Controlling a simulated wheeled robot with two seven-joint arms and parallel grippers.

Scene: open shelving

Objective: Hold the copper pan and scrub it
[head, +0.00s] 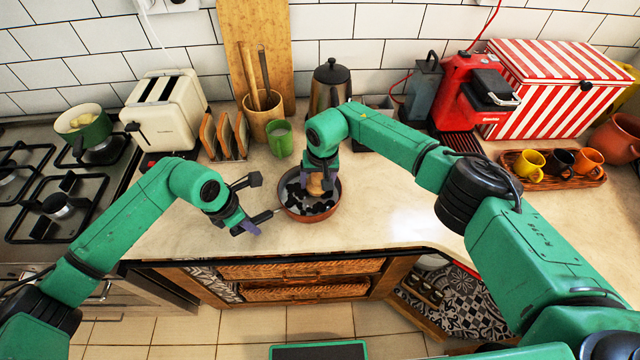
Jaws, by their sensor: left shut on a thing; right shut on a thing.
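The copper pan (289,212) sits on the counter near its front edge, with dark patches over its inside. Its dark handle (263,217) points left. My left gripper (250,222) is at the pan's left side, shut on the handle. My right gripper (316,181) reaches down over the pan and is shut on a tan scrubber (316,188), which is inside the pan or just above its bottom. The gripper partly hides the scrubber, and I cannot tell whether it touches the pan's bottom.
Behind the pan stand a green mug (280,140), a kettle (331,86), a toast rack (224,138) and a cream toaster (165,112). A red coffee machine (466,98) and a tray of cups (592,175) are at the right. The counter (385,215) right of the pan is clear.

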